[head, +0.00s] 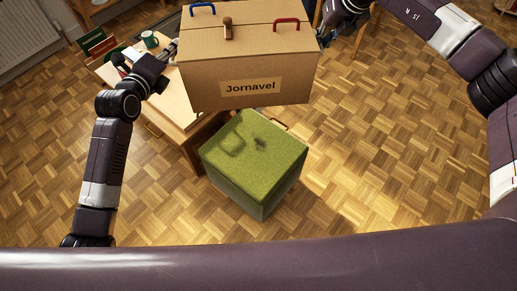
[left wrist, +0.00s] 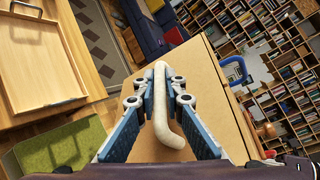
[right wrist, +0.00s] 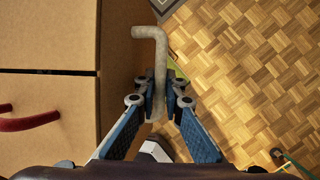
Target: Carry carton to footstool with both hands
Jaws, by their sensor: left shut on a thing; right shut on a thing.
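The brown carton (head: 245,60), labelled "Jornavel", is held up in the air, above and a little behind the green footstool (head: 250,160) in the head view. My left gripper (left wrist: 160,95) is shut on a pale bar handle (left wrist: 162,120) on one side of the carton. My right gripper (right wrist: 160,88) is shut on the matching pale handle (right wrist: 150,33) on the opposite side. The carton top carries a blue handle (head: 203,8), a red handle (head: 287,23) and a brown peg-like piece (head: 228,28). The footstool's top is bare, with a shadow on it.
A wooden table (head: 190,130) stands left of the footstool, close to it, with a green mug (head: 150,39) on it. A radiator (head: 25,35) is at the far left. Parquet floor (head: 370,150) is clear to the right. Bookshelves (left wrist: 280,60) show in the left wrist view.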

